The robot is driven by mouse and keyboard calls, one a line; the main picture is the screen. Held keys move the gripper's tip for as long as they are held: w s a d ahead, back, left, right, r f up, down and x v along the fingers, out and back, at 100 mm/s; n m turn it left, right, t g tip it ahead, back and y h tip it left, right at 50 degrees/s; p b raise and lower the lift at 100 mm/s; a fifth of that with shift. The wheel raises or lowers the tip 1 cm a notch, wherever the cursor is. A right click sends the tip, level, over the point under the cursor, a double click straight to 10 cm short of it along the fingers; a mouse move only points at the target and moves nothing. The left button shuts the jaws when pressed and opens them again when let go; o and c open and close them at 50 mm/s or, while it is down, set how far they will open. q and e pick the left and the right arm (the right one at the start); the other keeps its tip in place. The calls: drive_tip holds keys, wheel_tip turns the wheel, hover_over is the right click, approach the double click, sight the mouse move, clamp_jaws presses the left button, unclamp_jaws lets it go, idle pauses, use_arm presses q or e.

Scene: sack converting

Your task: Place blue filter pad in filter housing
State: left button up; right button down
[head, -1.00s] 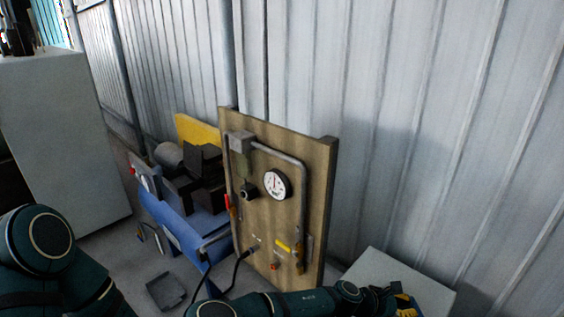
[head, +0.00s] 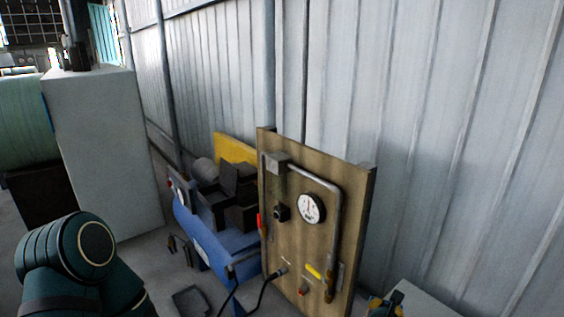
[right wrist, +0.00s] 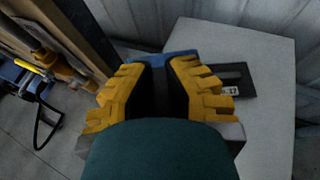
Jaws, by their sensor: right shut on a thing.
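My right gripper (right wrist: 163,82), with yellow ridged fingers, is shut on a blue pad (right wrist: 170,55), whose flat edge shows beyond the fingertips. They are above or near the edge of a pale flat-topped stand (right wrist: 262,125); I cannot tell the height. In the head view my right gripper (head: 388,303) shows only partly at the bottom edge, and the pad cannot be made out there. I cannot pick out the filter housing for certain; a wooden panel (head: 350,215) carries a gauge, pipe and small fittings. My left gripper is out of view.
A dark flat object (right wrist: 236,78) with a white label lies on the stand. A blue machine (head: 228,243) stands beside the panel, with a cable at its foot. A dark tray (head: 190,300) is on the floor. A ribbed metal wall (head: 440,130) closes off the back.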

drive_tip(key=s+a+r+n+t+y, duration=0.1)
drive_tip(key=a+r+n+y, duration=0.1)
drive_tip(key=a+n+y, duration=0.3)
drive_tip(key=a+y, duration=0.1)
drive_tip(key=a, duration=0.2)
drive_tip(key=shift+a+r+t, duration=0.15)
drive_tip(key=shift+a+t, duration=0.2)
drive_tip(key=shift+t, duration=0.05)
drive_tip(key=shift+s+d, duration=0.1)
